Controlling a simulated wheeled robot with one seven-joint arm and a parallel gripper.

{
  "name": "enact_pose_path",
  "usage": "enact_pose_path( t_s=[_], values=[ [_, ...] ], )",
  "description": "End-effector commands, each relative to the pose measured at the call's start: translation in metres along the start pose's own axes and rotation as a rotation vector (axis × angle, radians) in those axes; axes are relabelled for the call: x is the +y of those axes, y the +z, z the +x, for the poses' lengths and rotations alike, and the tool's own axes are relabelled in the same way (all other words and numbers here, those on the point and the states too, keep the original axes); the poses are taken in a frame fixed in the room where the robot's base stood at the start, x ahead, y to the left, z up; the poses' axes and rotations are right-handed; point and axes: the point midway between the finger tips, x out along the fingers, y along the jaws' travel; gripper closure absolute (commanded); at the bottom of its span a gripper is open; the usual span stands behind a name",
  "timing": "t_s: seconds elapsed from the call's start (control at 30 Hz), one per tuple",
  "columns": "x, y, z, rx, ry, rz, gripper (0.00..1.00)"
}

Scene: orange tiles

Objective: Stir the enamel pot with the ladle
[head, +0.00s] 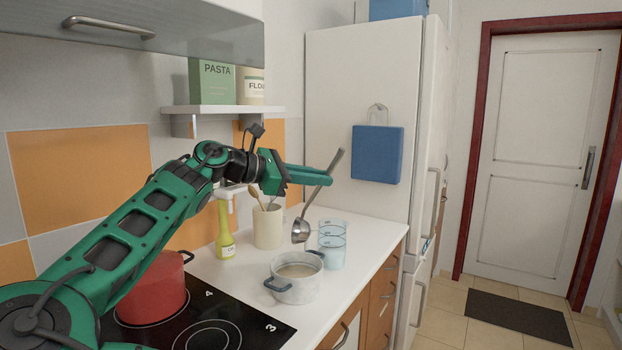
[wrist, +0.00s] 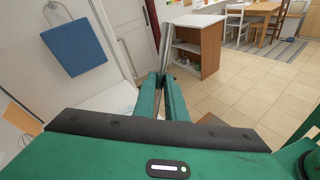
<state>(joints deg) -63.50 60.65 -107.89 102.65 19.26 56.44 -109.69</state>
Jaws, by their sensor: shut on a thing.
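The enamel pot (head: 297,284) is pale and speckled with dark blue handles, and stands on the white counter with a light brown liquid in it. My gripper (head: 328,177) is shut on the ladle (head: 301,231) by its steel handle, and holds it tilted with the bowl down. In the head view the bowl shows above and behind the pot, outside it. In the wrist view the ladle's handle (wrist: 135,49) or another metal bar near my fingertips (wrist: 163,78) is only partly clear; the pot and the ladle bowl are hidden there.
A measuring jug (head: 332,246) stands close behind the pot, near the ladle bowl. A utensil crock (head: 267,227) and a yellow-green bottle (head: 225,238) stand further back. A red pot (head: 152,297) sits on the black hob (head: 225,325). The fridge (head: 335,110) rises behind the counter.

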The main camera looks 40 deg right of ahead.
Motion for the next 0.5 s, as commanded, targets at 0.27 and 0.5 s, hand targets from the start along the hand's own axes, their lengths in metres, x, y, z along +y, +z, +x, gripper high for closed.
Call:
enact_pose_path(
  t_s=[0.27,0.5],
  values=[
    [-0.006,-0.016,0.007,-0.002,-0.005,0.0,1.0],
    [-0.012,-0.031,0.012,-0.002,-0.007,0.0,1.0]
  ],
)
